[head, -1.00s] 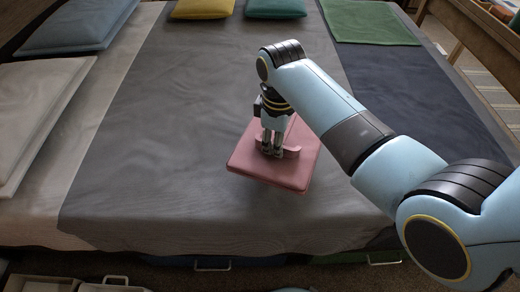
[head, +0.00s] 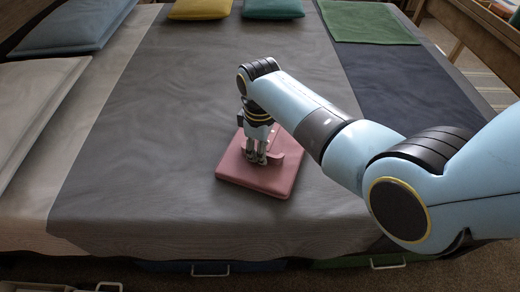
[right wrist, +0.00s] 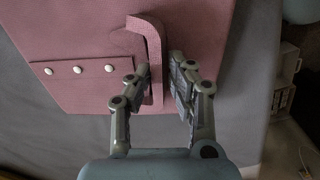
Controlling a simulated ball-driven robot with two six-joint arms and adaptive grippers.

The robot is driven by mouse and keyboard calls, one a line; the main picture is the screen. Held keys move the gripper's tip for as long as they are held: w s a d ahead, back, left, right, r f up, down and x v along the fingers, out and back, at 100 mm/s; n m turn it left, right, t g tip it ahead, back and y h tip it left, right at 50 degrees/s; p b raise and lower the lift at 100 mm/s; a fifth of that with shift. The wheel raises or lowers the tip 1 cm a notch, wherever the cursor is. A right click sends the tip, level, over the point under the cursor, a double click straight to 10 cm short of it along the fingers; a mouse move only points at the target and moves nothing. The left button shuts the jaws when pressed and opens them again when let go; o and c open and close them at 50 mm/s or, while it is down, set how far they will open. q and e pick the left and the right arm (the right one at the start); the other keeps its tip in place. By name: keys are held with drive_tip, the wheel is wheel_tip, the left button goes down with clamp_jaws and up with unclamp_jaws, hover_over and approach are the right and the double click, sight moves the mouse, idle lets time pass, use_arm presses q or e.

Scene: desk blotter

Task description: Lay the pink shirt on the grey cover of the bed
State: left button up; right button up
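The pink shirt (head: 258,177) is a flat folded square with a raised strip and a row of pale buttons, which show in the right wrist view (right wrist: 80,70). In the head view it is over the middle of the grey cover (head: 190,120) and appears to rest flat on it. My right gripper (head: 257,158) points down at the shirt. Its fingers are on both sides of the raised strip, close against it, in the right wrist view (right wrist: 160,80). My left gripper is not in view.
A yellow pillow (head: 200,9) and a teal pillow (head: 272,9) lie at the far edge. A green folded cloth (head: 368,23) lies on the dark strip at right. A blue pillow (head: 75,28) and a white one (head: 35,100) are at left. Grey cover around the shirt is clear.

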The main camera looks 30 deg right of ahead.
drive_tip(key=shift+o, duration=1.4)
drive_tip(key=shift+r, duration=0.15)
wheel_tip(320, 180, up, 12)
drive_tip(key=p, duration=0.4)
drive_tip(key=shift+s, duration=0.1)
